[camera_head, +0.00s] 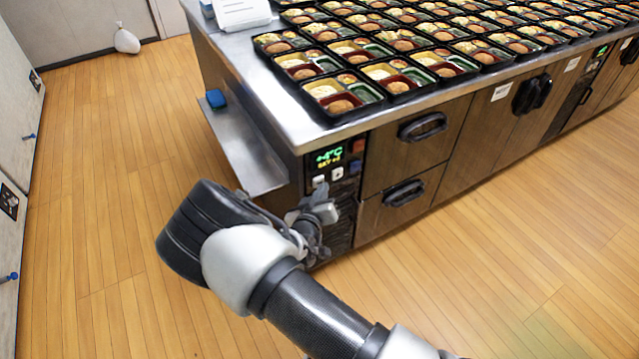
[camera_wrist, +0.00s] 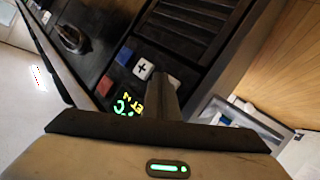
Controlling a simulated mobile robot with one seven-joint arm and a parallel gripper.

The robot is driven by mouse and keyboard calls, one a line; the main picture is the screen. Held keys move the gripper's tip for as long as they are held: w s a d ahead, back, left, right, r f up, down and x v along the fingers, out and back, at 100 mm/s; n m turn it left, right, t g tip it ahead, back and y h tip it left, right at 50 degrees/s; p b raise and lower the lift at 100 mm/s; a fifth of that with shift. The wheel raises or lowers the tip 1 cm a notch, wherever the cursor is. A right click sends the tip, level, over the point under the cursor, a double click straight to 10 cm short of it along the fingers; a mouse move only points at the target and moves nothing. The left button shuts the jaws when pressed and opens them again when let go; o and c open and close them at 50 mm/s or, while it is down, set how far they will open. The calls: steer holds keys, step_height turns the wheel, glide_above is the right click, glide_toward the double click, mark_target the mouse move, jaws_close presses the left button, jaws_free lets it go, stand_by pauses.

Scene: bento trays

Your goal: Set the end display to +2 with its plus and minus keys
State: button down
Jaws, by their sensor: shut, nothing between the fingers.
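The end display (camera_head: 329,158) is on the dark panel at the counter's near end. It shows a green "+4°C" over a smaller yellow line that seems to read "SET +4". In the wrist view the display (camera_wrist: 125,105) is partly hidden by my gripper. The white plus key (camera_wrist: 143,68) is clear there, just left of my fingertips. Two pale keys, one at the right (camera_head: 337,173), sit below the display in the head view. The minus sign is not readable. My gripper (camera_head: 322,210) is shut and empty, in front of the panel just below the keys; contact cannot be told.
A red key (camera_head: 359,146) and a blue key (camera_head: 356,166) sit right of the display. Drawer handles (camera_head: 404,193) stick out to the right. A metal side shelf (camera_head: 240,145) with a blue item (camera_head: 216,98) juts out left. Bento trays (camera_head: 340,100) cover the counter.

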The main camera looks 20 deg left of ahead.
steer(key=shift+w+a, duration=0.25)
steer(key=shift+s+d, duration=0.1)
steer(key=shift+d, duration=0.05)
stand_by(0.5)
steer(key=shift+s+d, duration=0.5)
steer(key=shift+d, duration=0.05)
steer(key=shift+s+d+p, duration=0.6)
steer(key=shift+s+d, duration=1.05)
steer(key=shift+d, duration=0.25)
steer(key=shift+f, duration=0.1)
stand_by(2.1)
